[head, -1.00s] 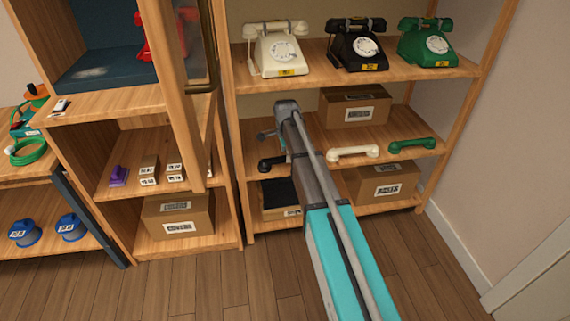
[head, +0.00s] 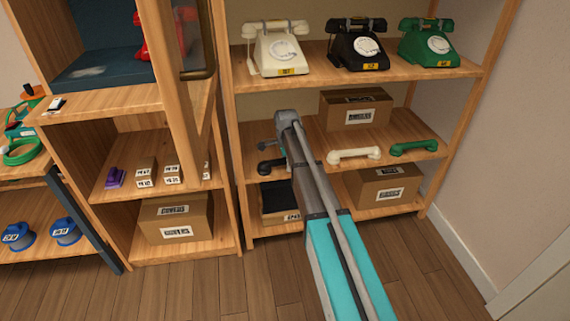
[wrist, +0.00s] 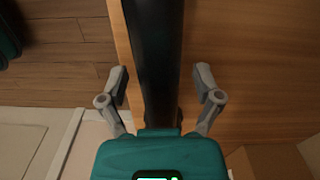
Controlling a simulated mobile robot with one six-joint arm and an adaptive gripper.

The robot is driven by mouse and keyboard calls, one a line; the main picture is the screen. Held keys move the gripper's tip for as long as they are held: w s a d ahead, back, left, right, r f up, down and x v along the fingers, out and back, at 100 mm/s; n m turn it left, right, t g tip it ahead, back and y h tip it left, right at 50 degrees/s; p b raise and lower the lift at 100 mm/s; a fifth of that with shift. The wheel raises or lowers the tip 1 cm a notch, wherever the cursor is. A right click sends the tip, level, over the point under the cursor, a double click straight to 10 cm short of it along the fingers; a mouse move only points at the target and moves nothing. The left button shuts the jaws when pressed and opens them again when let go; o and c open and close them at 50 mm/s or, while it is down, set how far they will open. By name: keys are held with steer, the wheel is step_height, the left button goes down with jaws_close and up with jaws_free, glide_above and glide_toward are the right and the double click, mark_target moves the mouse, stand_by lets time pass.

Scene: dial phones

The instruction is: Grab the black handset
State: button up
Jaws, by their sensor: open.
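The black handset (head: 268,168) lies on the middle shelf at its left front, partly hidden behind my arm in the head view. In the wrist view the handset (wrist: 152,60) is a long dark bar running up the middle of the picture. In the wrist view my gripper (wrist: 161,80) is open, with one finger on each side of the bar and gaps between. I cannot tell how far down the fingers reach.
A cream handset (head: 354,155) and a green handset (head: 413,147) lie to the right on the same shelf. A cardboard box (head: 355,110) stands behind them. White, black and green dial phones (head: 357,45) stand on the shelf above. An open cabinet door (head: 200,90) is to the left.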

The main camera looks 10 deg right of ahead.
steer(key=shift+c, duration=0.3)
jaws_close()
steer(key=shift+r, duration=0.1)
steer(key=shift+r+p, duration=0.85)
steer(key=shift+p, duration=0.15)
steer(key=s+r+p, duration=1.1)
steer(key=s, duration=0.3)
steer(key=shift+d, duration=0.25)
